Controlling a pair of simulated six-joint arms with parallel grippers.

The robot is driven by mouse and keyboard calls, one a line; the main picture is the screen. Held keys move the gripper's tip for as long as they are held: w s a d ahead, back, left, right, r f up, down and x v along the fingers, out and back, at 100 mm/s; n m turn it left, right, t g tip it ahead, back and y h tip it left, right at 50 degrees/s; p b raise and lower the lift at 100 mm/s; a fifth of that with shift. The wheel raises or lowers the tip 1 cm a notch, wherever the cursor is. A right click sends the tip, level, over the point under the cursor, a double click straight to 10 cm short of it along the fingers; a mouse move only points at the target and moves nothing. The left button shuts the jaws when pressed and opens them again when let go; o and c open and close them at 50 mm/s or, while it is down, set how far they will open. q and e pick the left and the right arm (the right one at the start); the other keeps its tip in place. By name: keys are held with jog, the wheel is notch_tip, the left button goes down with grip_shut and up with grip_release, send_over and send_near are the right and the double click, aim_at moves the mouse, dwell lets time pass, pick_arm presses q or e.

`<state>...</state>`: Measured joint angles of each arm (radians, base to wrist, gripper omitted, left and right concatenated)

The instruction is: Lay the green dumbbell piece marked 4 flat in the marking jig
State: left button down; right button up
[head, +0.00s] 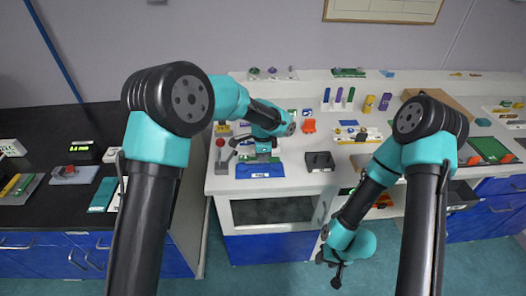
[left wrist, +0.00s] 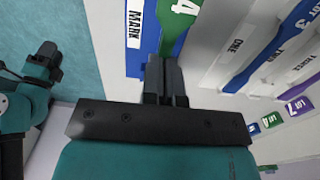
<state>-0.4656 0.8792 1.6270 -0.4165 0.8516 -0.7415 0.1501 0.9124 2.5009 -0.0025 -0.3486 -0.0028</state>
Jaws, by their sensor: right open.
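The green dumbbell piece (left wrist: 178,28) bears a white 4 and shows at the top of the left wrist view. My left gripper (left wrist: 166,68) has its fingers close together at the near end of this piece and appears shut on it. A blue jig (head: 260,171) lies below my left gripper (head: 263,153) in the head view. A plate labelled MARK (left wrist: 135,25) is beside the piece in the left wrist view. I cannot tell whether the piece touches the jig. My right gripper (head: 337,274) is open, low in front of the cabinets.
A blue dumbbell piece (left wrist: 262,55) lies right of the green one, near purple, green and blue lot tags (left wrist: 298,106). A dark block (head: 320,161) stands right of the jig. An upright rack (head: 338,100) stands farther back. The counter's front edge is close to the jig.

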pick_arm(q)
jog(key=shift+w+f, duration=0.1)
jog(key=shift+f, duration=1.1)
jog(key=shift+f, duration=0.2)
jog(key=c, duration=1.1)
grip_release()
jog(key=shift+c, duration=0.2)
jog(key=shift+r, duration=0.1)
notch_tip(320, 180, up, 17)
jog(key=shift+r, duration=0.15)
